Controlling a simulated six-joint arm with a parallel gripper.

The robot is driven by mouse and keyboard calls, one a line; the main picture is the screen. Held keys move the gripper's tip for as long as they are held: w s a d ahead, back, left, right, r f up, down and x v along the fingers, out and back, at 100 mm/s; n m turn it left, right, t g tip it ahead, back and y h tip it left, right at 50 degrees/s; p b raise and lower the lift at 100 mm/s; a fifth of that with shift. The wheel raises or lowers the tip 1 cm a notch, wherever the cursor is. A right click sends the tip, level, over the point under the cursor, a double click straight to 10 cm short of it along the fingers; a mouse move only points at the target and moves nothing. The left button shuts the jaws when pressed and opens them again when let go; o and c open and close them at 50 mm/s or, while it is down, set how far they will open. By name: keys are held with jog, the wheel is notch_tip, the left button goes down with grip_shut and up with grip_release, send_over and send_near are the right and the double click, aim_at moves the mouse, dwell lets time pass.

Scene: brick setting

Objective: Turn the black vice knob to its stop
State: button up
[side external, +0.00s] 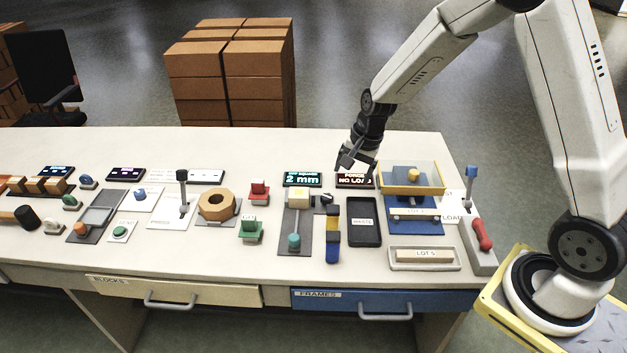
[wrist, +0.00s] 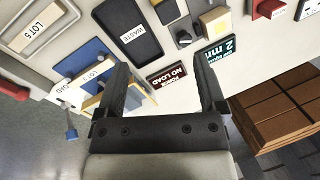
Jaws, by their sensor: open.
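A small black knob (side external: 327,198) sits on the bench just right of a block with a pale yellow top (side external: 299,194) on a grey plate; I take it for the vice knob. In the wrist view the black knob (wrist: 184,38) shows beyond my fingers, beside the yellow-topped block (wrist: 214,19). My gripper (side external: 354,161) hangs above the back of the bench, behind and right of the knob. In the wrist view my gripper (wrist: 160,70) has its fingers wide apart with nothing between them. It is apart from the knob.
A teal display (side external: 302,180) reads "2 mm"; a dark display (side external: 355,181) reads "NO LOAD". A black WASTE tray (side external: 363,238), a blue-and-yellow tool (side external: 333,245) and a yellow-framed clear guard (side external: 433,178) stand nearby. A LOT 5 tray (side external: 395,264) lies in front.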

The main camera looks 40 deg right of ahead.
jog(key=s+a+r+n, duration=0.3)
jog(key=s+n, duration=0.3)
jog(key=s, duration=0.1)
jog(key=shift+s+r+h, duration=0.25)
jog(key=shift+r+h, duration=0.1)
jog(key=shift+h, duration=0.05)
jog(key=m+t+y, duration=0.2)
jog(key=m, duration=2.1)
send_near(326, 196)
jog(key=f, duration=0.1)
jog(key=shift+w+a, duration=0.15)
jog(key=shift+w, duration=0.1)
jog(key=shift+f, duration=0.2)
jog(key=shift+x, duration=3.8)
